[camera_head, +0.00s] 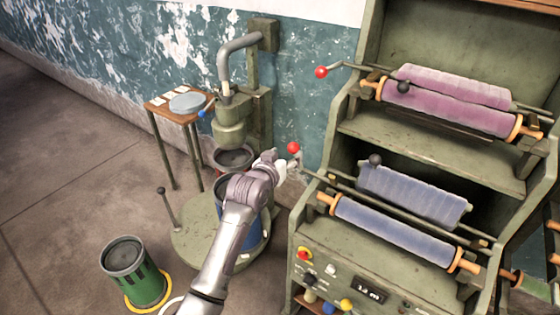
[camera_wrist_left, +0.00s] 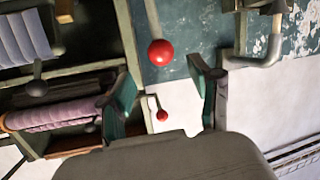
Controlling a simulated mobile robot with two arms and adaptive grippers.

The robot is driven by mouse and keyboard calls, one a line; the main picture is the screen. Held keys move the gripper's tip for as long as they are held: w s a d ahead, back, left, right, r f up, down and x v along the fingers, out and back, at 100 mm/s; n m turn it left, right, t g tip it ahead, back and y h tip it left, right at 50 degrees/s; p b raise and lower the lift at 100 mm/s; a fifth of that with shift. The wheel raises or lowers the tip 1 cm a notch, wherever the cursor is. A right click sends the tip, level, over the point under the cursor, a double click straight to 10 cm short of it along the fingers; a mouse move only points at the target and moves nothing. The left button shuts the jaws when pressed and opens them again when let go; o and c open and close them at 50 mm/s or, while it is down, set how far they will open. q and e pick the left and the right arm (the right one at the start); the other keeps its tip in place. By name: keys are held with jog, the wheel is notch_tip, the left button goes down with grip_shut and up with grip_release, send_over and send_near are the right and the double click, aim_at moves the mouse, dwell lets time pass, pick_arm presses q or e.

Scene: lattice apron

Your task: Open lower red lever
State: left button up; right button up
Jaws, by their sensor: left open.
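The lower red lever (camera_head: 293,148) ends in a red ball at the left side of the green machine, level with the blue roll. In the left wrist view its ball (camera_wrist_left: 161,52) is large, just beyond the open fingertips and between them in the picture. My left gripper (camera_head: 281,167) is close below and left of that ball. In the left wrist view the gripper (camera_wrist_left: 163,75) is open and empty, and no contact shows. The upper red lever (camera_head: 321,72) is beside the pink roll; its smaller ball (camera_wrist_left: 162,115) shows farther off. My right gripper is not in view.
The green machine holds a pink roll (camera_head: 455,108) above a blue roll (camera_head: 395,232), with dark knobs near both. A green press (camera_head: 230,120), a small wooden table (camera_head: 160,104) and a green bin (camera_head: 132,275) stand left. Floor at far left is clear.

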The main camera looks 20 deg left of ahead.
pick_arm(q)
jog(key=shift+v, duration=2)
jog(key=shift+f, duration=0.1)
jog(key=s+f+g+b, duration=0.1)
jog(key=s+f+g, duration=0.1)
jog(key=f, duration=0.9)
jog(key=s+f+g+b, duration=0.1)
jog(key=s+f+g, duration=0.1)
jog(key=f, duration=0.9)
jog(key=s+a+f+m+g+y, duration=0.1)
jog(key=s+f+g, duration=0.1)
jog(key=s+f, duration=0.65)
jog(key=s+a+f+g, duration=0.1)
jog(key=s+f, duration=0.5)
jog(key=f, duration=0.6)
jog(key=s+a+f+g+b, duration=0.1)
jog(key=s+f+g, duration=0.1)
jog(key=s+f, duration=0.5)
jog(key=s+a+f+m+g+b, duration=0.1)
jog(key=s+f, duration=0.5)
jog(key=s, duration=1.2)
jog(key=s+a+f+g+y+b, duration=0.1)
jog(key=s+a+f+g, duration=0.2)
jog(key=s+f, duration=0.4)
jog(key=s, duration=0.6)
jog(key=shift+a+f+g, duration=0.2)
jog(key=shift+f+g, duration=0.2)
